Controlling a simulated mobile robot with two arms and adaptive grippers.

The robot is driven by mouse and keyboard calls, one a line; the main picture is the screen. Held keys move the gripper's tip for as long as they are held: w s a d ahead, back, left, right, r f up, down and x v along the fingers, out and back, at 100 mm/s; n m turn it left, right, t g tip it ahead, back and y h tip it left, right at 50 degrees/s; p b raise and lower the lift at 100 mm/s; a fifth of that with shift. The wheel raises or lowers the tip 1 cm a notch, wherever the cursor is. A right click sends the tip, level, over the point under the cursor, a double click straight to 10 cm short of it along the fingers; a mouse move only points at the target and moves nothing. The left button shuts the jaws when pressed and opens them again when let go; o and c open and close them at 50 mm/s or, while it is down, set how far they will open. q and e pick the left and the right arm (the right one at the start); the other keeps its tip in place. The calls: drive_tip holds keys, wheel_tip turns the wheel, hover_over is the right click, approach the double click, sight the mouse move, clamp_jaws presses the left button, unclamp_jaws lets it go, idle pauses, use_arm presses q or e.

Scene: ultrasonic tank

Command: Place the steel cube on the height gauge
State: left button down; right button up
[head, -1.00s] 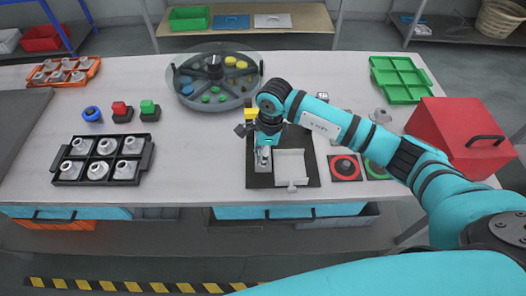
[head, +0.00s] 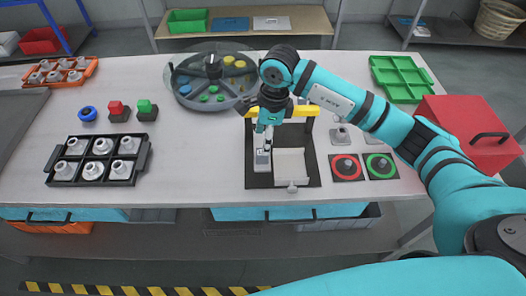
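The height gauge is a dark base plate (head: 283,182) with a yellow crossbar (head: 297,111) on dark posts, right of the table's middle. A light panel (head: 291,164) lies on the base's right side. My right gripper (head: 266,146) points down over the left part of the gauge, in front of the crossbar. Just below its tips is a small pale grey metal block (head: 262,162), which looks like the steel cube or a support under it. The fingers are too small to tell whether they are open or touching it. My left gripper is out of view.
A red box (head: 462,137) and green tray (head: 401,79) are further right. A round sorter (head: 214,104) stands behind; a black tray of metal parts (head: 125,182) is left.

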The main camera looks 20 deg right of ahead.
drive_tip(key=r, duration=0.3)
drive_tip(key=r+b, duration=0.1)
drive_tip(key=r, duration=0.1)
drive_tip(key=shift+s+d+r, duration=0.1)
drive_tip(key=shift+d+r, duration=0.1)
drive_tip(key=shift+d, duration=0.1)
